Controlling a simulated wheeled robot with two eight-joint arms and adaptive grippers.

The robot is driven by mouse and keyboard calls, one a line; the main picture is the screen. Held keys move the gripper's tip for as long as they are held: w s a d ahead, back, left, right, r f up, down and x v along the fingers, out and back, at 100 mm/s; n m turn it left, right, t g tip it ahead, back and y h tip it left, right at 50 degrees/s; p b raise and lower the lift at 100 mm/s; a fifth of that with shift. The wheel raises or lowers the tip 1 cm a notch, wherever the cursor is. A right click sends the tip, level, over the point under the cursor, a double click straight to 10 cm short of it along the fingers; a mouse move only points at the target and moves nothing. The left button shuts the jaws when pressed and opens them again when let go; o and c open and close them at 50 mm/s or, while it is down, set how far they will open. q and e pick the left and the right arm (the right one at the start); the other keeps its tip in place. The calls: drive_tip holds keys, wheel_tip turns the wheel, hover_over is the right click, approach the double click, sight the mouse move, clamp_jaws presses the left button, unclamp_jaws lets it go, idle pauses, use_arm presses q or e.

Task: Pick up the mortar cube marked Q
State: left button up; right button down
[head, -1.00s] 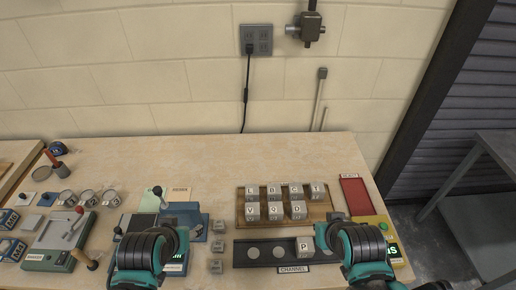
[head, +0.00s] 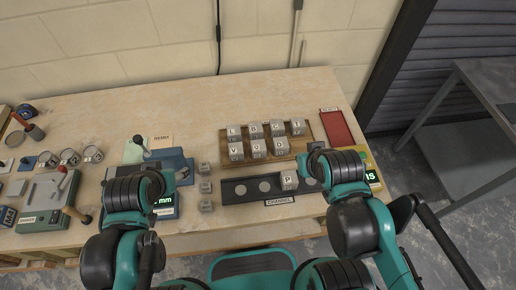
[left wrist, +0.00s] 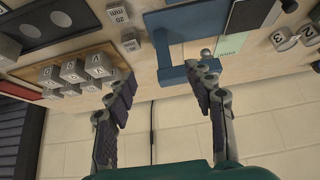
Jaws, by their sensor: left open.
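The cube marked Q (head: 258,149) appears to be the middle one of the front row on a wooden tray (head: 303,158), between cube V (head: 236,151) and cube D (head: 281,147); its letter is small. In the left wrist view the middle cube (left wrist: 72,71) sits next to V (left wrist: 98,66), its letter hard to read. My left gripper (left wrist: 163,88) is open and empty, with its fingers beside the row and apart from it. In the head view my left wrist hides its fingers. My right gripper (head: 316,150) is right of the tray, mostly hidden by its own wrist.
Behind are cubes L, B, C and T (head: 297,127). A dark channel strip (head: 235,190) with cube P (head: 289,180) lies in front. Small weights (head: 205,187) stand left of it. A blue fixture (head: 177,162) is near my left arm. A red tray (head: 335,126) is at right.

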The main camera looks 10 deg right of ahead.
use_arm(q)
drive_tip(key=w+d+r+m+g, duration=0.1)
drive_tip(key=w+d+r+m, duration=0.1)
drive_tip(key=w+d+m, duration=0.2)
drive_tip(key=m+g+p, duration=0.2)
drive_tip(key=m+g, duration=0.4)
drive_tip(key=m, duration=0.8)
hover_over(259, 145)
drive_tip(key=a, duration=0.1)
wheel_tip(259, 145, down, 9)
drive_tip(key=shift+w+r, duration=0.1)
drive_tip(key=shift+d+f, duration=0.2)
drive_tip(key=shift+f, duration=0.15)
wheel_tip(259, 145, down, 3)
drive_tip(key=shift+r+b, duration=0.15)
drive_tip(key=shift+b, duration=0.35)
drive_tip(key=f, duration=0.1)
drive_tip(key=f+b, duration=0.1)
drive_tip(key=f, duration=0.1)
drive_tip(key=f+b, duration=0.1)
drive_tip(key=shift+s+d+f, duration=0.15)
drive_tip(key=shift+s+d, duration=0.05)
drive_tip(key=shift+d, duration=0.05)
drive_tip(key=shift+f, duration=0.4)
drive_tip(key=shift+c, duration=1.1)
drive_tip(key=c, duration=0.9)
